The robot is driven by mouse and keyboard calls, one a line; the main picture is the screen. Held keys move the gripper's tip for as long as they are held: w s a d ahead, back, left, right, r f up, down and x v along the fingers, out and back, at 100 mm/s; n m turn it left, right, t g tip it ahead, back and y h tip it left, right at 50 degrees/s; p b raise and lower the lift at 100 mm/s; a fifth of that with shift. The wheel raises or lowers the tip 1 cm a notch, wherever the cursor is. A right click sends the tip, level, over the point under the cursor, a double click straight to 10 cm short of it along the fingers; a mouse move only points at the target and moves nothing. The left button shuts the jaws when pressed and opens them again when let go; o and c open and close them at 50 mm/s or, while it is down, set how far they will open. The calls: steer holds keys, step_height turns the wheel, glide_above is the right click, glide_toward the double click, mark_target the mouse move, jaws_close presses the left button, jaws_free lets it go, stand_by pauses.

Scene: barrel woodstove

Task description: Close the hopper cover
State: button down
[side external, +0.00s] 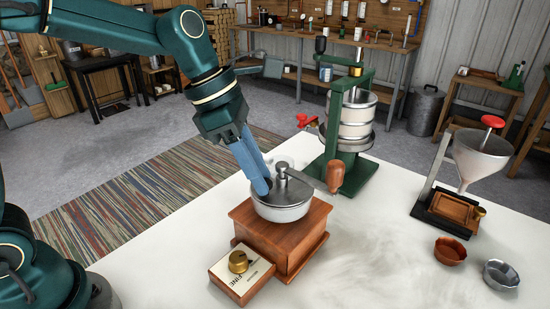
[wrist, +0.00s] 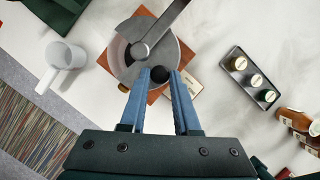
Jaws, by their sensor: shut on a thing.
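A wooden box grinder (side external: 293,246) stands on the white table with a round metal hopper (side external: 285,212) on top. A crank arm with a wooden handle (side external: 335,176) reaches out to the right from the hopper's centre. In the wrist view the crank arm (wrist: 163,22) crosses over the hopper. My gripper (side external: 263,188) points down at the hopper's near-left side. In the wrist view its blue fingers (wrist: 160,76) are on both sides of the cover's small dark knob (wrist: 160,73).
A drawer marked FINE (side external: 243,279) with a brass knob juts from the grinder's front. A green press (side external: 362,155) stands close behind. A funnel stand (side external: 440,190) and two small bowls are at right. The wrist view shows a white mug (wrist: 66,57) and a jar tray (wrist: 236,52).

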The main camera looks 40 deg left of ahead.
steer(key=m, duration=0.2)
steer(key=a+m+g, duration=0.1)
steer(key=shift+w+a+m+h, duration=0.15)
steer(key=shift+w+m+h, duration=0.15)
steer(key=shift+w+m, duration=0.1)
steer(key=m, duration=0.1)
steer(key=m+g, duration=0.1)
steer(key=shift+w+a+m+g, duration=0.3)
steer(key=shift+w+a+m, duration=0.05)
steer(key=shift+m, duration=0.05)
steer(key=m, duration=0.2)
steer(key=w+m+g, duration=0.1)
steer(key=m, duration=0.1)
steer(key=shift+w+a+g, duration=0.1)
steer(key=shift+a+g, duration=0.2)
steer(key=shift+a, duration=0.05)
steer(key=shift+w+m+g, duration=0.3)
steer(key=shift+w+m, duration=0.05)
steer(key=shift+m, duration=0.55)
steer(key=shift+w+a+m, duration=0.1)
steer(key=shift+m, duration=0.4)
steer(key=c, duration=0.6)
jaws_free()
steer(key=shift+c, duration=0.2)
